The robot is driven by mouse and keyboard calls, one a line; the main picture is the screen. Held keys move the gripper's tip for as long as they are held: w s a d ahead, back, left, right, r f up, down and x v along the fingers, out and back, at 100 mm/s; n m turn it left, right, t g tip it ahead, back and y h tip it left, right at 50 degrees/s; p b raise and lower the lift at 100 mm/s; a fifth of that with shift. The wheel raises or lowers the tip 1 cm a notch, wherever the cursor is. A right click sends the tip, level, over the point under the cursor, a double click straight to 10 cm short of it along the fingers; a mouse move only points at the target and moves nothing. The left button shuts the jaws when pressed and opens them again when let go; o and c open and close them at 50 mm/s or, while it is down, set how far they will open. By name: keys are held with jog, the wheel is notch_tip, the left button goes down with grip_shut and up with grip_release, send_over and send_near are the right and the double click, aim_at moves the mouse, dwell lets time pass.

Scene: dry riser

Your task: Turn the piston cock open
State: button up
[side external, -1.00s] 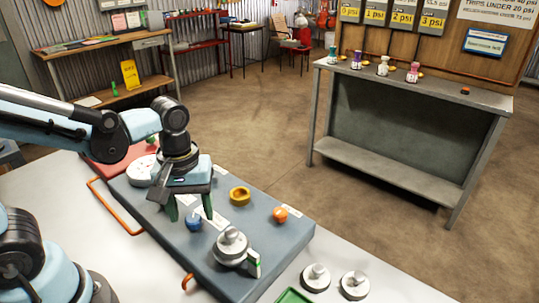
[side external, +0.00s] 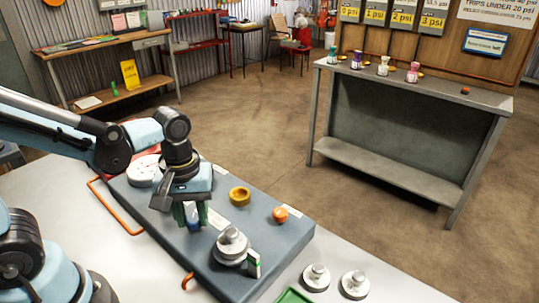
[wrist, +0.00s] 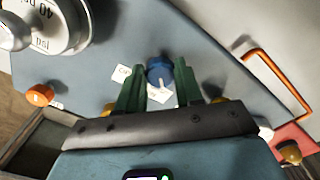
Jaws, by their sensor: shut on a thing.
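A blue knob (wrist: 158,68), which I take to be the piston cock, sits on the blue-grey panel (side external: 262,228). My gripper (wrist: 162,72) points down over it, with its green fingers on either side, shut on the knob. In the side view my gripper (side external: 194,216) is low over the panel and hides much of the blue knob (side external: 192,222). White labels (wrist: 121,73) lie beside the knob; I cannot read which mark it points to.
An orange rail (side external: 115,208) runs along one edge. Two loose weights (side external: 316,276) (side external: 354,284) stand on the white table.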

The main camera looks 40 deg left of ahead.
jog(key=shift+m, duration=0.4)
jog(key=m, duration=0.8)
jog(key=shift+a, duration=0.1)
jog(key=m, duration=0.5)
jog(key=shift+a+m, duration=0.1)
jog(key=shift+m, duration=1.9)
jog(key=o, duration=1)
jog(key=shift+o, duration=0.2)
jog(key=shift+r, duration=0.15)
